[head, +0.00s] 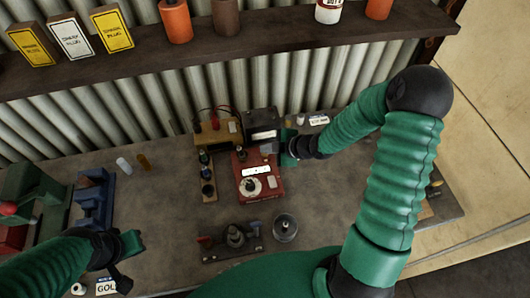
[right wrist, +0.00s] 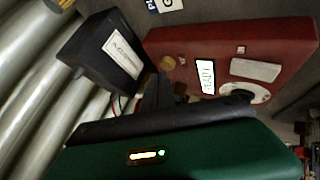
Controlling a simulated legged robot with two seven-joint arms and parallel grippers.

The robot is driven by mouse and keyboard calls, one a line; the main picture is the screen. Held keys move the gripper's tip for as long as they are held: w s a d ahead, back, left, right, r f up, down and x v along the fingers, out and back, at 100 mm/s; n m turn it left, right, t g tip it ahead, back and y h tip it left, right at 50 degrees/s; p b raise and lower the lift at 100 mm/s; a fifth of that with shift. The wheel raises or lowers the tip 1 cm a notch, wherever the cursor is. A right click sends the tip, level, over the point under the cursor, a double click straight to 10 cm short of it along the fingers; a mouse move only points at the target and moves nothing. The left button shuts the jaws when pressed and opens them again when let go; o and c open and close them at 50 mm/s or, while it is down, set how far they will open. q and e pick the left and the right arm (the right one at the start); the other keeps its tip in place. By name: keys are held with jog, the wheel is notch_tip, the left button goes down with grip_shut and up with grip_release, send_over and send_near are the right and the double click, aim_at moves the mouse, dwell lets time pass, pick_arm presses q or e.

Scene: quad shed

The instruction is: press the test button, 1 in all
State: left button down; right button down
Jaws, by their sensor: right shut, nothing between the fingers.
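A red tester box (head: 268,187) stands on the bench near the middle, with a white label, a pale round dial (head: 250,186) and a dark knob on it. In the right wrist view the red box (right wrist: 225,40) shows a brass round part (right wrist: 168,62), a small light square and a pale plate. I cannot tell for sure which part is the test button. My right gripper (head: 287,152) is shut and empty at the box's far right edge; its dark fingertips (right wrist: 165,88) are close to the box, contact unclear. My left gripper (head: 128,262) is low at the left, away from the box.
A black box (head: 262,122) and a yellow-brown unit (head: 216,132) stand behind the red box. A rack of dark bottles (head: 207,178) is at its left. A dark tool tray (head: 232,245) and round metal part (head: 285,228) lie in front. A shelf (head: 230,48) overhangs the back.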

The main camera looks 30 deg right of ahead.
aim_at(267, 155)
jog(key=shift+f+b, duration=0.35)
jog(key=shift+f, duration=0.15)
dwell(0.6)
jog(key=shift+r+p, duration=0.9)
jog(key=shift+p, duration=0.1)
notch_tip(267, 155, up, 5)
jog(key=p, duration=0.5)
jog(key=shift+r, duration=0.15)
